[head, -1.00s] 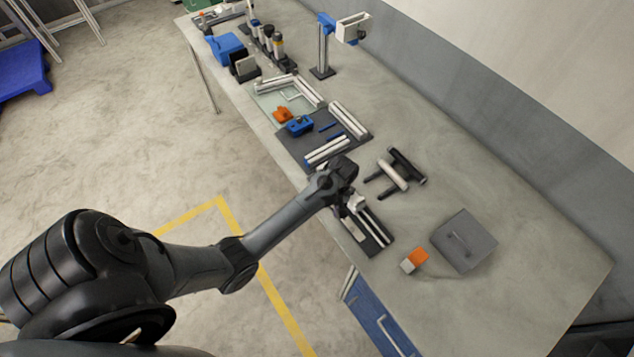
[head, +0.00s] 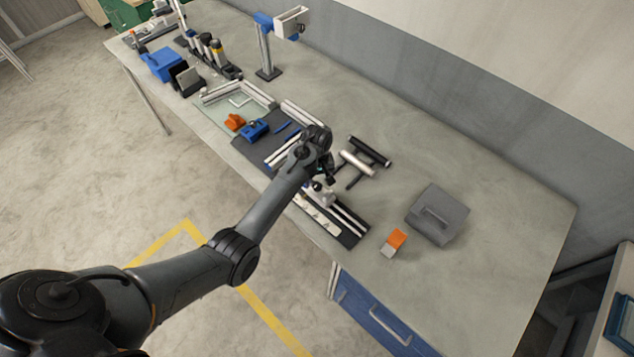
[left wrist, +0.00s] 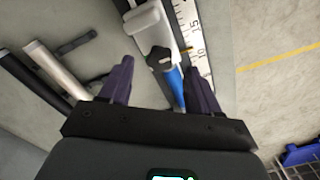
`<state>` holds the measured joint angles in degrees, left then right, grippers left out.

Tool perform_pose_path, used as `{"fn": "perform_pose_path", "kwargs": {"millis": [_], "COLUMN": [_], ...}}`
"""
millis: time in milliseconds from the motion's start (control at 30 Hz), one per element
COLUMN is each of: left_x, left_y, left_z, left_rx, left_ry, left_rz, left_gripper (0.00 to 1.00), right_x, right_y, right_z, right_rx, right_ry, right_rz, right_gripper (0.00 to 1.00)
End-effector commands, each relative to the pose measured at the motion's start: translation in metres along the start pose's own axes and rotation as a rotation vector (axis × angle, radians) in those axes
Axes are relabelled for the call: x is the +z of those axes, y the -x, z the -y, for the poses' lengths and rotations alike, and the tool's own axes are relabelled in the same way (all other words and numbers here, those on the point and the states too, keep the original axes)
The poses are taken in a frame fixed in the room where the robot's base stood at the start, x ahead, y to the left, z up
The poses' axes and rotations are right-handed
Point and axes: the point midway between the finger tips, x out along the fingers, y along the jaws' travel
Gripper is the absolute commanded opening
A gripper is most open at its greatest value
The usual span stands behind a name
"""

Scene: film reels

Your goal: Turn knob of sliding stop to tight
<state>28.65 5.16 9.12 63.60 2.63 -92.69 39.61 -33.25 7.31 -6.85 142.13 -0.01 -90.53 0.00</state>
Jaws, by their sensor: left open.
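The sliding stop (head: 326,198) is a pale block on a dark rail fixture (head: 348,237) at the front of the bench, partly hidden by my left gripper in the head view. In the left wrist view the stop is a light grey block (left wrist: 146,28) with a dark knob (left wrist: 160,58) on its near end. A white ruler strip (left wrist: 190,25) with numbers runs beside it. My left gripper (left wrist: 160,88) is open, one finger on each side of the knob's line, with the knob just beyond the fingertips. I see no contact. My right gripper is out of view.
A roller tool (head: 362,160) lies close behind the fixture. An orange-and-white block (head: 394,243) and a grey box with a handle (head: 438,214) lie to the right. A dark mat (head: 246,146) with a blue part (head: 255,130) is to the left. The bench's right end is clear.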

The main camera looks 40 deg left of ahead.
Motion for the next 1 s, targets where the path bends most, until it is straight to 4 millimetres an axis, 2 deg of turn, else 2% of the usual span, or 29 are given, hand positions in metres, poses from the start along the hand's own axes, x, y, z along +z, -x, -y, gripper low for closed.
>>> {"fn": "perform_pose_path", "kwargs": {"millis": [100, 233, 633, 1000], "left_x": [0.000, 0.000, 0.000, 0.000], "left_y": [-0.015, -0.024, -0.029, -0.029], "left_z": [0.000, 0.000, 0.000, 0.000], "left_rx": [-0.001, 0.000, 0.000, 0.000], "left_ry": [0.000, 0.000, 0.000, 0.000], "left_rz": [0.001, 0.000, 0.000, 0.000], "left_gripper": [0.62, 0.62, 0.62, 0.06], "right_x": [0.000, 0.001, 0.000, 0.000], "right_y": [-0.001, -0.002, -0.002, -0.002], "right_z": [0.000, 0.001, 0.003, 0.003], "right_rx": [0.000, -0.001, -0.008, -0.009], "right_ry": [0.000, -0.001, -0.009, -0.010], "right_rz": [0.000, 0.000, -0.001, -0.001], "right_gripper": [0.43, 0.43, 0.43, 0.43]}}
